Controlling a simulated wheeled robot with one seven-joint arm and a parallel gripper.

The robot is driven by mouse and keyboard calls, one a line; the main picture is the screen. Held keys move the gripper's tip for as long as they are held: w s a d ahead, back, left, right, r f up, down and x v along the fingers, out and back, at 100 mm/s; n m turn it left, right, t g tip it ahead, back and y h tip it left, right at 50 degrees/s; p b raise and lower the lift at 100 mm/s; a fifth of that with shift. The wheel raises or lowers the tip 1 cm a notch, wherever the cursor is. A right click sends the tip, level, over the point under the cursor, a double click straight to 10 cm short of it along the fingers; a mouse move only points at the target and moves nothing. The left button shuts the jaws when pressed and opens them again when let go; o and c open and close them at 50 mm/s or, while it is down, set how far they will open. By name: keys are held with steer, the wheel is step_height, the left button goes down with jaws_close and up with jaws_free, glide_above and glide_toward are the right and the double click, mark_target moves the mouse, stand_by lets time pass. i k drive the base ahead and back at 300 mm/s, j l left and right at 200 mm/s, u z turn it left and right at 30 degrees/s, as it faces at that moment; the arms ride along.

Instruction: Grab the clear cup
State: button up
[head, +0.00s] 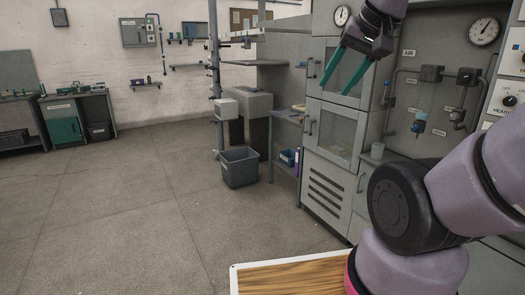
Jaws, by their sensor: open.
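A small, pale, greyish cup (377,150) stands upright on the grey ledge at the foot of the gauge panel, right of the cabinet's glass doors. It looks see-through, but it is too small to be sure. My gripper (336,86) is at the top of the picture, in front of the upper cabinet door. Its two teal fingers are apart and point down and left, with nothing between them. In the picture it is above and left of the cup, well apart from it.
The grey cabinet (325,202) has handles that stick out. Valves and pipes (421,121) are on the panel right of the cup. A dark bin (239,167) and a shelf (288,117) are left of the cabinet. A wooden-topped surface (290,278) is in front. The left floor is clear.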

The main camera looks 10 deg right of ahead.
mark_target(377, 149)
steer(key=i+j+z, duration=0.1)
steer(key=i+z, duration=0.35)
steer(key=i+j+z, duration=0.15)
steer(key=z, duration=0.25)
steer(key=i+j+z, duration=0.65)
steer(key=z, duration=0.25)
steer(key=i+j+z, duration=0.1)
steer(key=j+z, duration=0.3)
steer(key=i+j+z, duration=0.1)
steer(key=j+z, duration=0.75)
steer(key=i+j+z, duration=0.1)
steer(key=j+z, duration=0.25)
steer(key=j, duration=0.7)
steer(key=i+j, duration=0.15)
steer(key=i, duration=0.05)
